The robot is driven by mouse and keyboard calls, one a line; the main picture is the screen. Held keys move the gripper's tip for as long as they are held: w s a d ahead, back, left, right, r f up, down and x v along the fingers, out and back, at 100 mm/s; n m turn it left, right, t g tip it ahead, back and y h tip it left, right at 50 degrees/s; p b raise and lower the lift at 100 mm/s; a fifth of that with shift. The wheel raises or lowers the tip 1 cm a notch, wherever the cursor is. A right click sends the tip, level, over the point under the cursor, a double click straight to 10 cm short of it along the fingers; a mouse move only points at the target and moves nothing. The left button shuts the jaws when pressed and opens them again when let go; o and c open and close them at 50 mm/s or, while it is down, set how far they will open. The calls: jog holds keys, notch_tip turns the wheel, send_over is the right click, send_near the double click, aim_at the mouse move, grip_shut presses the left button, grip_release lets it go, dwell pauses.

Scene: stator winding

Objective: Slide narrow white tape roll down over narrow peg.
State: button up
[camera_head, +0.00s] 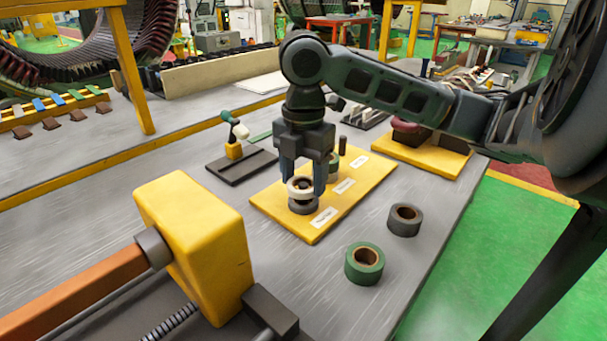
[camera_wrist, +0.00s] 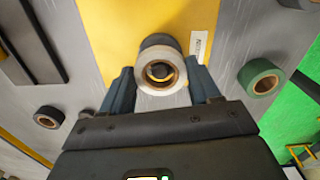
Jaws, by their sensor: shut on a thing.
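My gripper (camera_head: 304,186) is shut on the narrow white tape roll (camera_head: 298,190), with one finger on each side of it. The white roll is held roughly flat, just above a dark roll (camera_head: 303,207) at the near part of the yellow board (camera_head: 276,202). In the wrist view the white roll (camera_wrist: 146,83) sits between the fingers (camera_wrist: 164,80), and the dark roll (camera_wrist: 158,40) peeks out past its edge. A dark round shape, likely a peg top, shows inside the white roll's hole. Whether the roll is around the peg is unclear.
A green roll (camera_head: 334,163) and an upright black peg (camera_head: 342,147) are farther back on the board, near white labels (camera_head: 324,216). A loose green roll (camera_head: 364,264) and dark roll (camera_head: 404,220) lie on the grey table to the right. A yellow block (camera_head: 195,240) stands at the left front.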

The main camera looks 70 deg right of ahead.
jog(key=o, duration=1.1)
notch_tip(320, 180, up, 8)
jog(key=shift+f+p, duration=0.1)
jog(key=shift+p, duration=0.4)
